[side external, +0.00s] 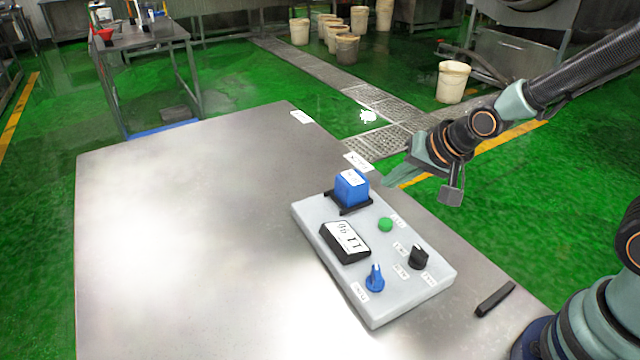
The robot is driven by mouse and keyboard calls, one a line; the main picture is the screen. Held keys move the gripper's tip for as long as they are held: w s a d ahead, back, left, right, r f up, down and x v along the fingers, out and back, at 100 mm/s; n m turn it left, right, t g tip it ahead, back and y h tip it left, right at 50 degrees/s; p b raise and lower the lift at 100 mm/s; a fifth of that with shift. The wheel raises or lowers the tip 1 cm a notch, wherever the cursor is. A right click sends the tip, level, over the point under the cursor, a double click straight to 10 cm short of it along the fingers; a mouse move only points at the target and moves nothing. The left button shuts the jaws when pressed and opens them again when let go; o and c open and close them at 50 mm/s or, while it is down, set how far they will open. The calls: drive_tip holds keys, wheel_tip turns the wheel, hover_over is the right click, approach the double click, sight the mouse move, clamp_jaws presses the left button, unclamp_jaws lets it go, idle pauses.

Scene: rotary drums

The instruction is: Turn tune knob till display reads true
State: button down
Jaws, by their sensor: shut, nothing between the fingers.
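A pale grey panel (385,303) lies on the metal table. It carries a blue knob (375,281) at its front edge and a black knob (418,257) to the right. The labels beside them are too small to read, so I cannot tell which is the tune knob. A black-framed display (346,240) sits left of the knobs, with dark characters on white, tilted and not surely readable. My gripper (392,183) is shut and empty, in the air beyond the black knob and above the panel's far right side, touching nothing.
A green button (385,224) and a blue block in a black holder (350,188) are also on the panel. A small black bar (495,299) lies at the table's right edge. The left part of the table (180,230) is clear.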

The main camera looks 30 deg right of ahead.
sight(388, 224)
drive_tip(key=shift+f, duration=3.5)
drive_tip(key=shift+f, duration=0.2)
drive_tip(key=shift+f, duration=0.25)
drive_tip(key=shift+f, duration=0.45)
drive_tip(key=shift+r, duration=0.9)
drive_tip(key=shift+r, duration=2.5)
drive_tip(key=shift+r, duration=0.1)
